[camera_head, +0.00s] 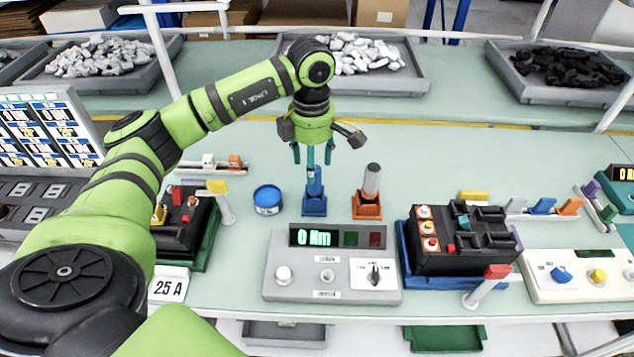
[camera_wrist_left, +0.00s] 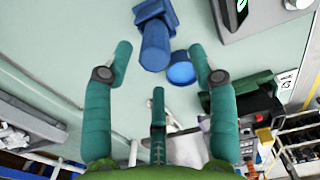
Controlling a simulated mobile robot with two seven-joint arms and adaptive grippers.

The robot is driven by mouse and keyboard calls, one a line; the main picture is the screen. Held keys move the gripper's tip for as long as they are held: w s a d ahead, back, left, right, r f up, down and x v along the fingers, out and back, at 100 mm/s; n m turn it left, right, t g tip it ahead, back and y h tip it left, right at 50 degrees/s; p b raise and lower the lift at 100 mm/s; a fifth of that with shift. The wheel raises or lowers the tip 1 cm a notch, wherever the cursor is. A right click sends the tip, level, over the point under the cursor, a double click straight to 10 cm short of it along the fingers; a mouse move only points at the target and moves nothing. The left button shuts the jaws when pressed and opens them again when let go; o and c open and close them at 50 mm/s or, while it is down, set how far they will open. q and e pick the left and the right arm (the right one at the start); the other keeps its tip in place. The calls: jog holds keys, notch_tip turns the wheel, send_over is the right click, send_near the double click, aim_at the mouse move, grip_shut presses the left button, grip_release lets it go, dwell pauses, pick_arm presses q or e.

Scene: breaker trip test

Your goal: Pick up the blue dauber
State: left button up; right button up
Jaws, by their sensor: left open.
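The blue dauber (camera_head: 316,187) stands upright in a blue holder (camera_head: 314,208) on the table, behind the grey torque unit. In the left wrist view the dauber (camera_wrist_left: 155,46) shows at the top, between and beyond the fingertips. My left gripper (camera_head: 311,155) hangs over it, pointing down, with its teal fingers spread and empty. One finger partly hides the dauber in the head view. The fingers (camera_wrist_left: 161,58) look apart from the dauber in the wrist view. My right gripper is not in view.
A blue tin (camera_head: 268,198) stands left of the dauber. A grey-handled dauber in an orange holder (camera_head: 367,209) stands to its right. The torque unit (camera_head: 331,268) reads 0 Nm in front. A black breaker (camera_head: 462,244) sits further right. Trays of stones line the back.

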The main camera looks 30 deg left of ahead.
aim_at(314, 188)
pick_arm(q)
jog(key=f+p, duration=0.3)
jog(key=f, duration=0.2)
jog(key=shift+w+f, duration=0.1)
jog(key=shift+w, duration=0.1)
jog(key=shift+w+f, duration=0.1)
jog(key=shift+f, duration=0.3)
jog(key=shift+d, duration=0.1)
grip_shut()
